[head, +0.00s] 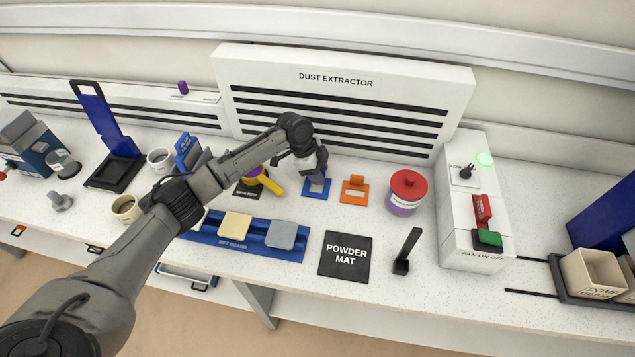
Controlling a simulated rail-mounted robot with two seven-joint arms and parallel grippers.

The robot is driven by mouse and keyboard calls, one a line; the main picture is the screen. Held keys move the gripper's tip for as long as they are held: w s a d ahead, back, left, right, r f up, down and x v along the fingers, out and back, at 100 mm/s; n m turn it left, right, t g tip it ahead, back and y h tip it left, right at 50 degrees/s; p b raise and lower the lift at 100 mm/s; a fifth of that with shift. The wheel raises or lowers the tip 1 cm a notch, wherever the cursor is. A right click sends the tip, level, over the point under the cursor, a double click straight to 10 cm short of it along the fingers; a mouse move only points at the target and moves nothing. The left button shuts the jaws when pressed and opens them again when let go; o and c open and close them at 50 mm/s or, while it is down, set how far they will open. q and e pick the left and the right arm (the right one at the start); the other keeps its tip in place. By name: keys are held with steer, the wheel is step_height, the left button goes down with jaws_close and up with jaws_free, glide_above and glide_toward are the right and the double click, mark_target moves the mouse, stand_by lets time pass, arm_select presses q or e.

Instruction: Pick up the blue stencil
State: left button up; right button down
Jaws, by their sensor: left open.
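The blue stencil (317,193) is a small blue plate lying flat on the white bench in front of the dust extractor. My left gripper (317,177) is right above it, pointing down, with its fingers open around or beside the stencil's upright grip. The gripper hides most of that grip, so I cannot tell whether the fingers touch it. An orange stencil (354,191) of like shape stands just to the right. My right gripper is not in view.
A yellow-handled sieve (269,182) lies close on the left, and a red-lidded jar (408,190) stands to the right. The blue sift board (248,246) and black powder mat (345,257) lie in front. The dust extractor (340,100) rises behind. Bench is clear between stencil and mat.

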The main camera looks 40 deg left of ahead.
arm_select(q)
steer(key=shift+c, duration=0.3)
jaws_close()
steer(key=shift+r, duration=0.2)
